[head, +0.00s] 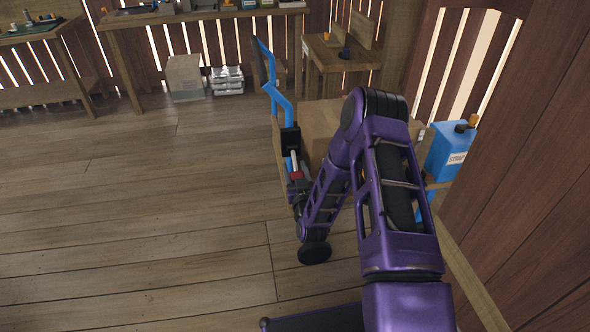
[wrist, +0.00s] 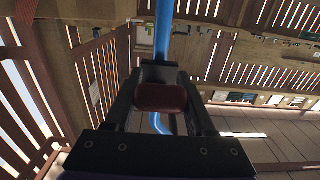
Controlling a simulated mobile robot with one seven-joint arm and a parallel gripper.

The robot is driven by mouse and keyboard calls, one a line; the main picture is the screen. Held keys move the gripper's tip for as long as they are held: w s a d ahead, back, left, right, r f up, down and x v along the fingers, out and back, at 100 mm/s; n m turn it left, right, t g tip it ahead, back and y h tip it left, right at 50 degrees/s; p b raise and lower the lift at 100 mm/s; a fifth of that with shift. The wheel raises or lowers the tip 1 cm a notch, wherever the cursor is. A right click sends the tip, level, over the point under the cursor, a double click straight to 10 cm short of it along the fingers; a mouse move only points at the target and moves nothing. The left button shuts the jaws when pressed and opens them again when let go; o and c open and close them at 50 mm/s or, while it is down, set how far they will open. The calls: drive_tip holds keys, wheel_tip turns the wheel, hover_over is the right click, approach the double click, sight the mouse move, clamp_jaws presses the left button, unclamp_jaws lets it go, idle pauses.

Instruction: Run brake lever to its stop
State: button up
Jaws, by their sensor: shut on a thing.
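The brake lever's dark red grip (wrist: 162,97) fills the space between the fingers of my gripper (wrist: 160,84) in the wrist view. My gripper is shut on it. A blue bar (wrist: 164,35) runs up behind the grip. In the head view a small red part (head: 296,176) shows low on the blue upright frame (head: 283,106), where my gripper (head: 297,188) is at it. My wrist and arm hide part of this spot. I cannot tell the lever's angle or where its stop lies.
A wooden box (head: 318,122) stands behind my arm beside the blue frame. A blue canister (head: 449,150) is at the right by the plank wall. A bench (head: 200,14), a small table (head: 334,52) and a bin (head: 184,77) stand at the back. The left floor is clear.

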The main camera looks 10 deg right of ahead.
sight(295, 162)
clamp_jaws()
drive_tip(key=g+p, duration=0.1)
drive_tip(key=r+g+p, duration=0.1)
drive_tip(key=p, duration=0.1)
drive_tip(key=shift+s+r, duration=0.25)
drive_tip(key=shift+s, duration=0.15)
drive_tip(key=r+g+p, duration=0.1)
drive_tip(key=g+p, duration=0.1)
drive_tip(key=s+r+g+p, duration=0.1)
drive_tip(key=g+p, duration=0.1)
drive_tip(key=p, duration=0.1)
drive_tip(key=shift+r, duration=0.25)
drive_tip(key=r+g+p, duration=0.1)
drive_tip(key=g, duration=0.1)
drive_tip(key=g+p, duration=0.1)
drive_tip(key=shift+s+r+g, duration=0.1)
drive_tip(key=shift+r+g, duration=0.25)
drive_tip(key=shift+g, duration=0.05)
drive_tip(key=shift+r+g+p, duration=0.2)
drive_tip(key=shift+r+g, duration=0.25)
drive_tip(key=shift+g, duration=0.5)
drive_tip(key=shift+r+g+p, duration=0.15)
drive_tip(key=shift+r+g, duration=0.25)
drive_tip(key=shift+g, duration=0.55)
drive_tip(key=o, duration=1.2)
unclamp_jaws()
drive_tip(key=shift+o, duration=0.2)
